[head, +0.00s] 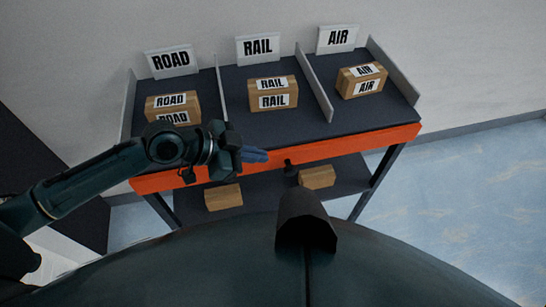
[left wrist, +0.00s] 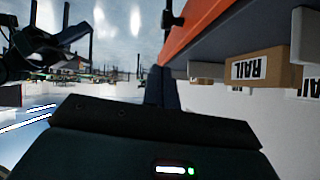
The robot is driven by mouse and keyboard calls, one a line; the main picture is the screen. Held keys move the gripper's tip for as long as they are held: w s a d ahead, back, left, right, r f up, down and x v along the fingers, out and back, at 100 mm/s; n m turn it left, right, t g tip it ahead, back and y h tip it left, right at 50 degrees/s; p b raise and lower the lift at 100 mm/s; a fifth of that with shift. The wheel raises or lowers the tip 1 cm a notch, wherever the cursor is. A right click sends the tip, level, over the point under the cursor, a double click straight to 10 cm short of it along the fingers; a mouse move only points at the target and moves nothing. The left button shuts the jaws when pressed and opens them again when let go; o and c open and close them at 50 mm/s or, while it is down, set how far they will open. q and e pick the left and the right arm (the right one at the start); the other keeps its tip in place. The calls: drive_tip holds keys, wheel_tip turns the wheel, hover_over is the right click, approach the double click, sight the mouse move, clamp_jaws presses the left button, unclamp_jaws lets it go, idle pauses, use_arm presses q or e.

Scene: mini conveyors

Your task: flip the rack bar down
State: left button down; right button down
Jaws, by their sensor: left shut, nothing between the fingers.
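An orange bar (head: 350,146) runs along the front edge of the rack (head: 295,118), with its broad face toward me. A small black fitting (head: 290,167) sits at its lower edge near the middle. My left gripper (head: 256,155) is shut and empty, its fingers just in front of the bar, left of the fitting. In the left wrist view its closed fingers (left wrist: 161,88) point toward the orange bar (left wrist: 200,28), and the black fitting (left wrist: 173,22) shows beyond them. I cannot tell whether the fingers touch the bar.
The rack top has three lanes split by grey dividers, with ROAD (head: 172,62), RAIL (head: 258,48) and AIR (head: 338,39) signs. A labelled box stands in each. Two plain boxes (head: 223,197) (head: 317,177) lie on the lower shelf. Open blue floor (head: 460,190) is at right.

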use_arm(q)
drive_tip(key=shift+v, duration=1.75)
drive_tip(key=shift+d+f, duration=0.1)
drive_tip(key=shift+d, duration=0.05)
wheel_tip(320, 180, down, 4)
drive_tip(key=s+d+n+t+p, duration=0.1)
drive_tip(key=s+d+n+t, duration=0.25)
drive_tip(key=n, duration=0.25)
drive_tip(key=s+a+f+n+t+y+p, duration=0.1)
drive_tip(key=s+a+f+n+t+y, duration=0.2)
drive_tip(key=s+a+f+n+y, duration=0.3)
wheel_tip(320, 180, down, 2)
drive_tip(key=s+a, duration=0.1)
drive_tip(key=a, duration=0.1)
drive_tip(key=shift+a+y, duration=0.25)
drive_tip(key=shift+y, duration=0.05)
